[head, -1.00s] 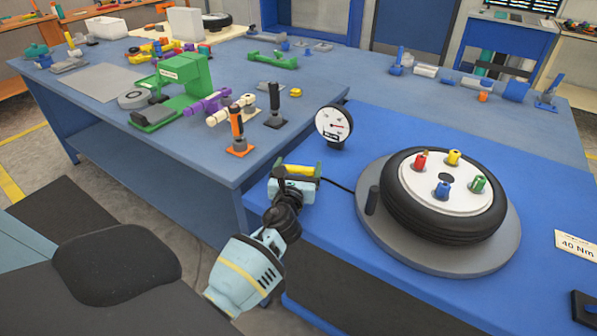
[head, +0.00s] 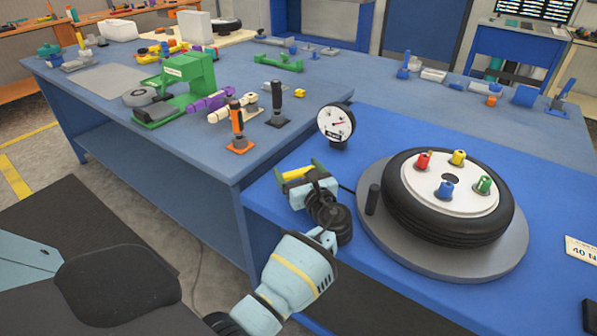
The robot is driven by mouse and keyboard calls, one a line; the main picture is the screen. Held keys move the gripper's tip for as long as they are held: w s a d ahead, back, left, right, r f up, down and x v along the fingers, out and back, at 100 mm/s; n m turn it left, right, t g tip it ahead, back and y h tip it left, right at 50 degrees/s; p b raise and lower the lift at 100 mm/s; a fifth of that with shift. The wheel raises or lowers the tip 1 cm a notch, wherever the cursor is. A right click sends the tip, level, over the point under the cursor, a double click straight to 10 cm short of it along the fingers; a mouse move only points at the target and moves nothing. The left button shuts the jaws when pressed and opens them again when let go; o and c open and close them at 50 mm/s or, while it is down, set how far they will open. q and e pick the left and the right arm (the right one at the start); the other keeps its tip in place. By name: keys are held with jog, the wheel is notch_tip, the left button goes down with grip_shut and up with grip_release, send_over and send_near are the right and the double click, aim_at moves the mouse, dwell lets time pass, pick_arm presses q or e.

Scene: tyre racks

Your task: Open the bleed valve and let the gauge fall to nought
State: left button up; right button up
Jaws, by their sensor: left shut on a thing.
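My left gripper (head: 299,176) is over the left end of the blue bench top, its jaws shut on a yellow bar-shaped part (head: 297,173). I take this part to be the bleed valve's handle; the valve's body is hidden by the gripper. The round white gauge (head: 336,122) with a black rim stands upright behind the gripper, slightly right. Its red needle points to the right, off a small-lettered dial that I cannot read. A tyre (head: 447,212) lies flat on a grey round plate (head: 385,250) to the right. My right gripper is not in view.
Red (head: 423,161), yellow (head: 458,158), blue (head: 445,190) and green (head: 482,184) pieces stand on the tyre's white hub. A black upright post (head: 372,199) is close right of my gripper. An orange-handled tool (head: 237,128) stands on the grey-blue table behind left.

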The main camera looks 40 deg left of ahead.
pick_arm(q)
jog(key=shift+s+d+n+g+y, duration=0.15)
jog(key=shift+n+g+y, duration=0.1)
jog(key=shift+n+g, duration=0.25)
jog(key=shift+w+d+n+g+y, duration=0.1)
jog(key=shift+n+g+y, duration=0.2)
jog(key=shift+g, duration=0.4)
jog(key=shift+s, duration=0.1)
jog(key=o, duration=1.2)
jog(key=shift+d, duration=0.1)
jog(key=shift+b+v, duration=0.3)
jog(key=shift+v, duration=3.55)
